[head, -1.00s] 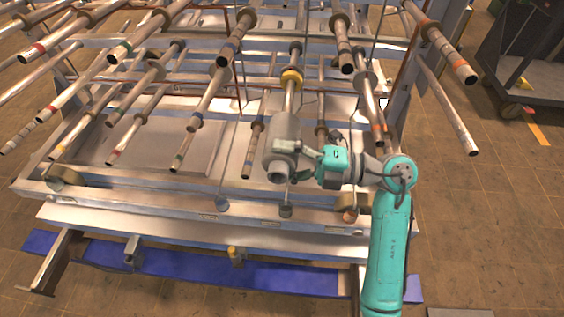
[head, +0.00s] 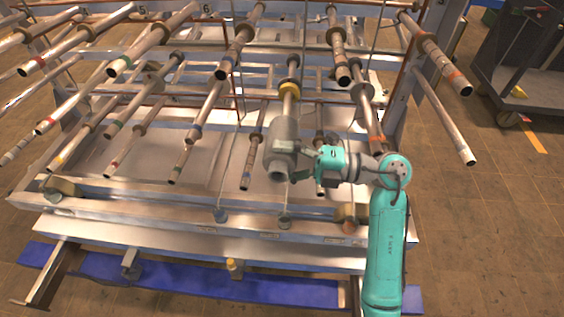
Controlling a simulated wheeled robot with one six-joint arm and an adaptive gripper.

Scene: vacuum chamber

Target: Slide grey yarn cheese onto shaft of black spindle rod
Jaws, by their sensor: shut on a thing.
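The grey yarn cheese (head: 281,150) is a thick grey cylinder with a hollow core whose open end faces me. My gripper (head: 298,162) is shut on it from the right side. A rod with a yellow ring (head: 289,89) and a dark collar behind it runs from the rack to the cheese's far end, roughly in line with its core. The cheese hides the near end of this rod. I cannot tell whether the rod is inside the core or only behind it. I cannot make out a black mark on it.
Several other rods with coloured bands stick out towards me, including a long one at the upper right (head: 440,60) and one close above my arm (head: 367,108). A metal frame (head: 150,222) lies below.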

